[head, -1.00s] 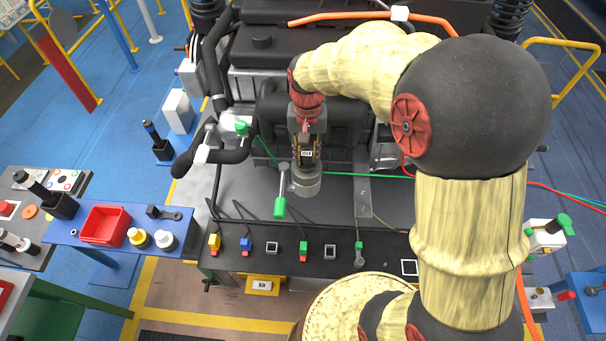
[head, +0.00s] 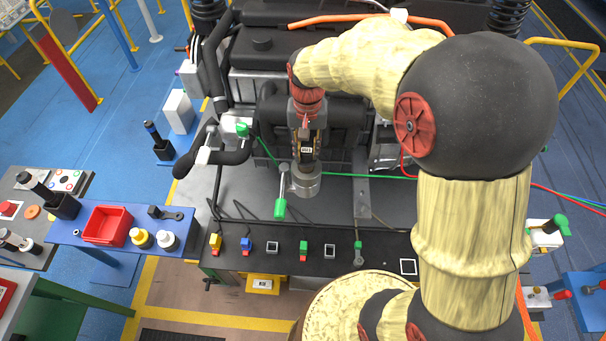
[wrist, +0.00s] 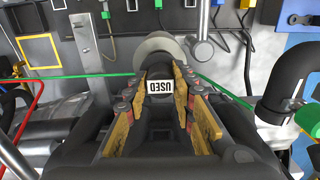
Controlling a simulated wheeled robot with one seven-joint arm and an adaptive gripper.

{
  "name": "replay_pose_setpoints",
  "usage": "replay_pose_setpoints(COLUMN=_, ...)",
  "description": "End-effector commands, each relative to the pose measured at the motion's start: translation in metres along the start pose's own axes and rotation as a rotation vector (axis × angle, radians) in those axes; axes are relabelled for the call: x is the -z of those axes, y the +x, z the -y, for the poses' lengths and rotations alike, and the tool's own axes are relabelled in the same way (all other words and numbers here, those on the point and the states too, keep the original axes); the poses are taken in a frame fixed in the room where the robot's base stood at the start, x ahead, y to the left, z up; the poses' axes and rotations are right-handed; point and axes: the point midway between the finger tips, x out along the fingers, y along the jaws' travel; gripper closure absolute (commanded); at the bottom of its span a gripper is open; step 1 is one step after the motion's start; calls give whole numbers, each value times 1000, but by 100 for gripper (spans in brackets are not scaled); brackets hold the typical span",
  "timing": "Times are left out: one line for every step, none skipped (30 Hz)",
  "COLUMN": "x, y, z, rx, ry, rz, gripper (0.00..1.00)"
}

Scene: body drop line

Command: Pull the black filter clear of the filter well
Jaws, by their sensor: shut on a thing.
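The black filter (wrist: 158,72) carries a white label reading USED. It stands upright between my gripper's fingers. My gripper (head: 306,156) comes down from above and is shut on the filter, with a finger on each side, as the wrist view also shows (wrist: 160,95). The filter well (head: 306,185) is a round grey metal cup directly below the gripper. In the wrist view its pale rim (wrist: 160,45) shows just beyond the filter. The filter's lower end is hidden, so I cannot tell whether it is still inside the well.
A green-handled lever (head: 280,205) stands close left of the well. A green line (head: 350,175) runs past it. A black hose (head: 230,157) lies to the left, and the engine is behind. A red bin (head: 107,226) sits on the blue table at left.

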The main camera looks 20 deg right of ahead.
Motion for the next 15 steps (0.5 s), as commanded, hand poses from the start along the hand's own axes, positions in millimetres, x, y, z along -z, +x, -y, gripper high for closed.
replay_pose_setpoints(x=0, y=-5, z=0, rx=0, ry=0, rz=-1, gripper=100)
replay_pose_setpoints(x=0, y=-6, z=0, rx=0, ry=0, rz=-1, gripper=100)
replay_pose_setpoints(x=0, y=-9, z=0, rx=0, ry=0, rz=-1, gripper=100)
replay_pose_setpoints(x=0, y=-10, z=0, rx=0, ry=0, rz=-1, gripper=100)
replay_pose_setpoints(x=0, y=-12, z=0, rx=0, ry=0, rz=-1, gripper=100)
replay_pose_setpoints(x=0, y=-14, z=0, rx=0, ry=0, rz=0, gripper=100)
replay_pose_setpoints(x=0, y=-16, z=0, rx=0, ry=0, rz=0, gripper=100)
replay_pose_setpoints(x=0, y=-18, z=0, rx=0, ry=0, rz=0, gripper=100)
replay_pose_setpoints(x=0, y=-20, z=0, rx=0, ry=0, rz=0, gripper=100)
replay_pose_setpoints(x=0, y=-21, z=0, rx=0, ry=0, rz=0, gripper=100)
replay_pose_setpoints(x=0, y=-23, z=0, rx=0, ry=0, rz=0, gripper=100)
replay_pose_setpoints(x=0, y=-25, z=0, rx=0, ry=0, rz=0, gripper=100)
replay_pose_setpoints(x=0, y=-27, z=0, rx=0, ry=0, rz=-1, gripper=100)
replay_pose_setpoints(x=0, y=-28, z=0, rx=0, ry=0, rz=-1, gripper=100)
replay_pose_setpoints(x=0, y=-30, z=0, rx=0, ry=0, rz=-1, gripper=100)
